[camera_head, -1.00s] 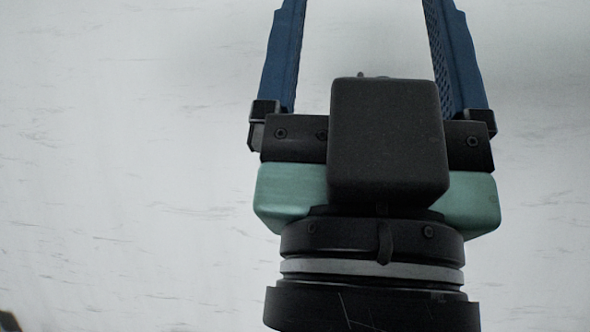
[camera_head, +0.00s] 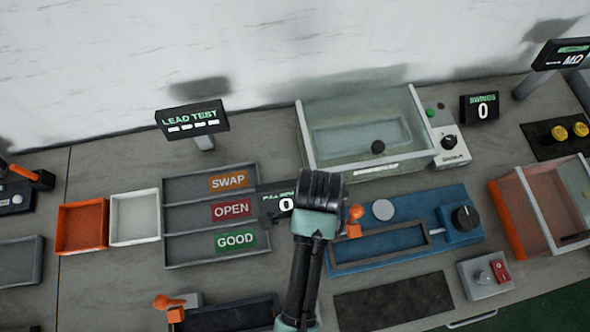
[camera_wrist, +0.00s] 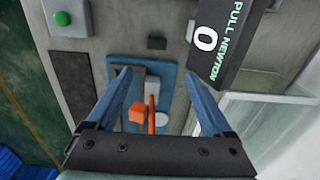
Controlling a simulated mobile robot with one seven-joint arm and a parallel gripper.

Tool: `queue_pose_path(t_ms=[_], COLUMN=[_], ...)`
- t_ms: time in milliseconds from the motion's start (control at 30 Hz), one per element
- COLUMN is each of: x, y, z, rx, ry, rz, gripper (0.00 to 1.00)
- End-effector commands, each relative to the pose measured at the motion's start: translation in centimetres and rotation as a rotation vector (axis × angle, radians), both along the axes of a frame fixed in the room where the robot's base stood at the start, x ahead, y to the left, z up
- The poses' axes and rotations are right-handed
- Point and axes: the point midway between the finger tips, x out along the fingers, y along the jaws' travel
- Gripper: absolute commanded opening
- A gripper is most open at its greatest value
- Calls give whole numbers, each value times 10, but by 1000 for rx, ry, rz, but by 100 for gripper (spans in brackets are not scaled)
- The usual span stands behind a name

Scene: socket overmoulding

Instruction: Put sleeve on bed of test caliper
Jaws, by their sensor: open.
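My gripper (camera_wrist: 158,76) is open in the wrist view, its two blue fingers apart and nothing held between them. Below it lies a blue fixture with an orange block (camera_wrist: 137,112), an orange lever and a pale disc. In the head view the blue fixture (camera_head: 462,238) has an orange lever (camera_head: 354,214), a grey frame and a black knob; I cannot tell whether it is the test caliper. My wrist (camera_head: 320,190) is over its left end and hides the fingers there. I cannot make out a sleeve in either view.
Trays labelled SWAP, OPEN and GOOD (camera_head: 210,215) stand left, beside white (camera_head: 135,217) and orange (camera_head: 82,226) bins. A clear-walled case (camera_head: 308,140) stands behind. The PULL NEWTON display (camera_wrist: 228,55) rises close to the fingers. A dark mat (camera_head: 395,302) lies in front.

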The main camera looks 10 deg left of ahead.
Motion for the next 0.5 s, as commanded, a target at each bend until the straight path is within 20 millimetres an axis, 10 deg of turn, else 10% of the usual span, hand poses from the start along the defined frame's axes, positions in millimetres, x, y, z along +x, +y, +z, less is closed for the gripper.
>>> queue_pose_path(t_ms=[500], x=[-7], y=[1], z=[-76], rx=[2], ry=[24], rz=[-13], gripper=[85])
